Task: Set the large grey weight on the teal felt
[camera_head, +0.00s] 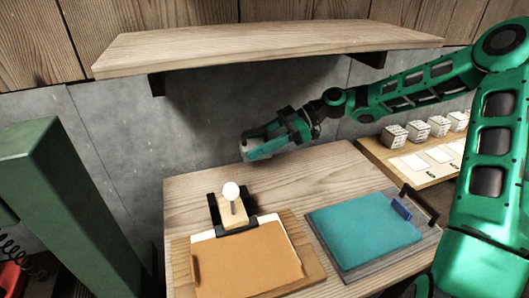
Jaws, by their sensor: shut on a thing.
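My gripper (265,140) is at the end of my green arm, above the back of the wooden table and in front of the grey wall. It points left and slightly down. It is shut on a greyish thing, mostly hidden by the fingers, and I cannot tell for sure that this is the large grey weight. The teal felt (363,230) lies bare on a grey board at the right of the table, to the right of and below my gripper. A blue piece (402,208) stands at the felt's right edge.
A wooden shelf (265,45) hangs above my gripper. A wooden block with a white knob (231,192) stands in a black holder behind an orange-brown pad (245,260). Several grey cubes (394,136) stand on a side board at right. A green post (70,200) is at left.

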